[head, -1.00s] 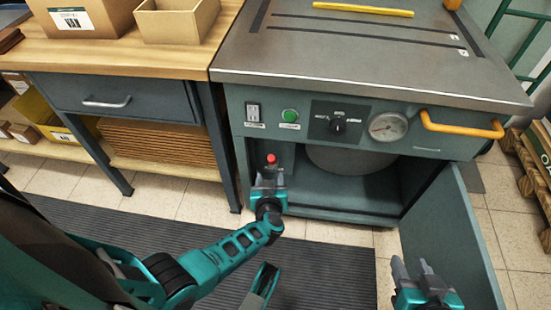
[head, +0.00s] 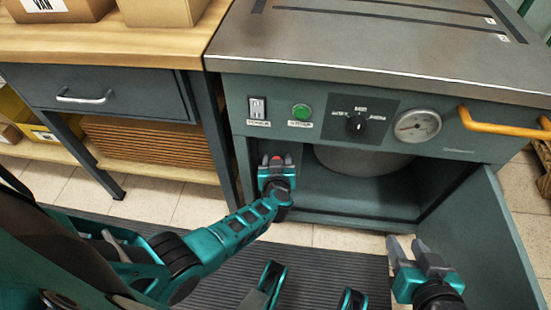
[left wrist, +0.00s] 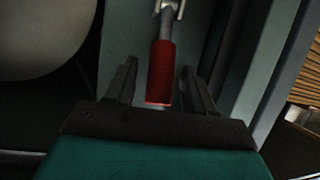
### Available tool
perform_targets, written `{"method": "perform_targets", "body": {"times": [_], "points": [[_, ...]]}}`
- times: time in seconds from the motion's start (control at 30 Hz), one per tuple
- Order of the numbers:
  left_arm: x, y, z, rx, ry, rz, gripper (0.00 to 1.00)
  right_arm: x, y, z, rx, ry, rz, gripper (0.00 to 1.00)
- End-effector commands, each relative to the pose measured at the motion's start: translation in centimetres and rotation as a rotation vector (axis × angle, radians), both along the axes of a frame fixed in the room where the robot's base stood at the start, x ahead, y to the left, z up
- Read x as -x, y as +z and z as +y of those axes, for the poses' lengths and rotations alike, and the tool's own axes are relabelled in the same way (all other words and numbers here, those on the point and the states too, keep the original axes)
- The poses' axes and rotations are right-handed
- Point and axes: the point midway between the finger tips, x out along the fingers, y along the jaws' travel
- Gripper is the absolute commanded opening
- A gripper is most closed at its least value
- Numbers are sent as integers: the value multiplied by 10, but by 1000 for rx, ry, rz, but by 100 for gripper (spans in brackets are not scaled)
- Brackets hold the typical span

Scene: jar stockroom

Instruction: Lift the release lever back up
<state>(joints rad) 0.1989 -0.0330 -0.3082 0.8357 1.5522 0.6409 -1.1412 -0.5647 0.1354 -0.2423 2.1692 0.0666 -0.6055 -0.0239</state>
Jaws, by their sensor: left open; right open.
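The release lever has a red grip (left wrist: 161,72) on a grey shaft, mounted on a pale bracket (left wrist: 170,8) in the left wrist view. In the head view only its red end (head: 277,160) shows, inside the open cabinet bay at the left; my gripper hides the rest. My left gripper (head: 277,163) is open at the lever. In the left wrist view its two fingers (left wrist: 158,85) stand on either side of the lower part of the red grip, with gaps on both sides. My right gripper (head: 404,247) is open and empty, in front of the bay beside the cabinet door.
The cabinet door (head: 490,245) stands open at the right. A pale round vessel (head: 365,160) sits in the bay, right of the lever. Above are a green button (head: 301,113), a dial (head: 356,124), a gauge (head: 417,126) and a yellow handle (head: 505,125). A workbench (head: 110,45) stands left.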

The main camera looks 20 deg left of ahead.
Motion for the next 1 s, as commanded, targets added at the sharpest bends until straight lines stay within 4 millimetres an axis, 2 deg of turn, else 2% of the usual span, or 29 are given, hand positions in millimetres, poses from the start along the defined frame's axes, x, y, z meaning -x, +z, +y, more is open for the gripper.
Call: {"method": "perform_targets", "body": {"times": [0.33,0.9,1.0], "points": [[-1,-1,0,0,0,0,54,-2,1,0,-1,0,-5,42],[-1,-1,-1,1,-1,1,0,2,-3,-2,2,-4,5,42],[-1,-1,-1,1,-1,1,0,2,-3,-2,2,-4,5,42]]}}
